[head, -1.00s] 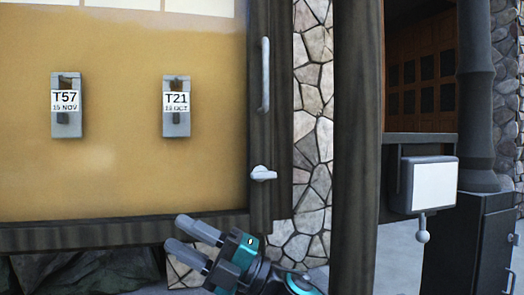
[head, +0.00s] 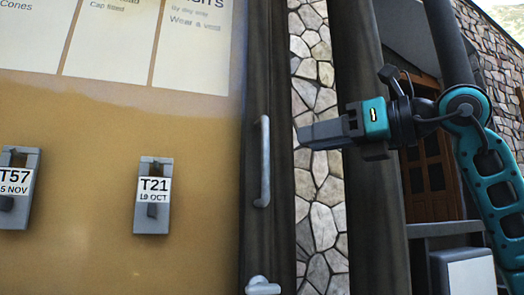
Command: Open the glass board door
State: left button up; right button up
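The board door has a dark wooden frame (head: 257,60) along its right edge, which looks closed. A pale vertical bar handle (head: 264,165) is mounted on this frame. Below it a pale turn latch (head: 262,287) shows at the bottom edge of the picture, partly cut off. My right gripper (head: 302,135) is to the right of the handle, near its upper end, with its fingertips pointing left. A gap shows between fingertips and handle. Its fingers overlap from this side, so their opening is hidden. My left gripper is out of view.
Behind the door panel are paper notices (head: 195,45) and two grey tag holders, T57 (head: 20,190) and T21 (head: 153,195). A dark post (head: 372,220) stands right of the stone wall (head: 318,200). A white-faced box (head: 470,275) is lower right.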

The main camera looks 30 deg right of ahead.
jog(key=shift+t+h, duration=0.3)
jog(key=shift+h, duration=0.1)
jog(key=shift+d+r+p+x, duration=0.15)
jog(key=shift+p+x, duration=0.15)
jog(key=shift+x, duration=1.65)
jog(key=shift+d+r+p+x, duration=0.15)
jog(key=shift+p+x, duration=0.15)
jog(key=shift+x, duration=1.6)
jog(key=shift+d+r+p+x, duration=0.15)
jog(key=shift+p+x, duration=0.15)
jog(key=shift+x, duration=1.65)
jog(key=shift+w+f, duration=0.1)
jog(key=shift+w, duration=0.05)
jog(key=shift+c, duration=0.5)
grip_shut()
